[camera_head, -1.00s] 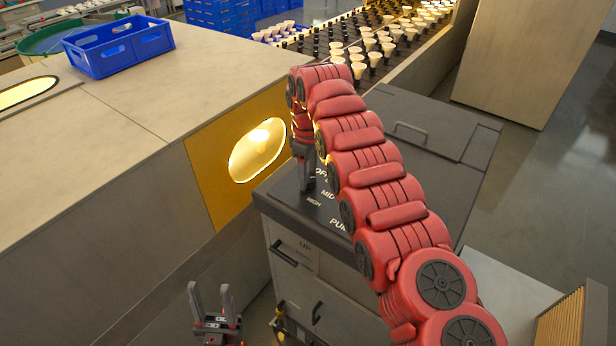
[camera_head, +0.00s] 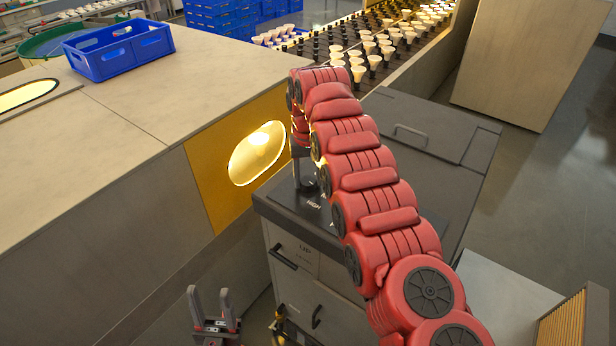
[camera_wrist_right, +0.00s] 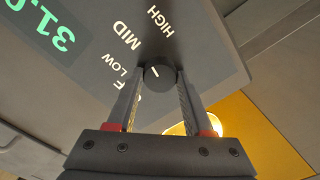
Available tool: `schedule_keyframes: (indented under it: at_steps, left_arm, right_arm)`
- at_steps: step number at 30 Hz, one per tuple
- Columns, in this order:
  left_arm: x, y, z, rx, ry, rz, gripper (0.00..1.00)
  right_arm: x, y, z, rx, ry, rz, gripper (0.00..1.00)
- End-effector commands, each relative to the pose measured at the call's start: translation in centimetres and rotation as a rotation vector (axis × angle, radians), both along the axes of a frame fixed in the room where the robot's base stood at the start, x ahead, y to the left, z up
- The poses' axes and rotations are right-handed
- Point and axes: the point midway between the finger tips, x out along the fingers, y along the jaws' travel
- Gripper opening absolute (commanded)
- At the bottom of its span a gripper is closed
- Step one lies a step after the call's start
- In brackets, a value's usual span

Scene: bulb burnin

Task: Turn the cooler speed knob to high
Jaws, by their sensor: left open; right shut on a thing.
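The cooler speed knob (camera_wrist_right: 158,76) is a small dark round knob with a short white mark, on the cooler's dark top panel (camera_wrist_right: 205,60). Labels OFF, LOW, MID and HIGH run around it in the right wrist view, with OFF partly hidden by a finger. The mark is on the knob's side facing the labels; I cannot tell exactly which it lines up with. My right gripper (camera_wrist_right: 160,92) is shut on the knob, one finger on each side. It also shows in the head view (camera_head: 307,182), reaching down. My left gripper (camera_head: 211,296) is open and empty, low in front of the cooler.
A lit green display (camera_wrist_right: 48,30) sits beside the labels. A yellow panel with a glowing oval window (camera_head: 257,153) stands left of the cooler. A blue crate (camera_head: 118,47) is on the bench. Bulbs stand on a conveyor (camera_head: 372,50) behind.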

Motion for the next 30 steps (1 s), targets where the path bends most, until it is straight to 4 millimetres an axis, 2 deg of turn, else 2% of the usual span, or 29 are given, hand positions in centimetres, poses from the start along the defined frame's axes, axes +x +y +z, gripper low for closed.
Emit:
schedule_keyframes:
  at_steps: [15, 22, 30]
  left_arm:
    - [0.00, 0.00, 0.11, 0.000, 0.000, 0.000, 0.50]
    - [0.00, 0.00, 0.13, 0.000, 0.000, 0.000, 0.50]
    - [0.00, 0.00, 0.14, 0.000, 0.000, 0.000, 0.50]
  right_arm:
    - [0.16, -0.01, 0.24, 0.004, -0.007, -0.433, 0.00]
    - [0.18, -0.05, 0.25, 0.004, -0.007, -0.547, 0.00]
    - [0.20, -0.09, 0.25, 0.004, -0.008, -0.602, 0.00]
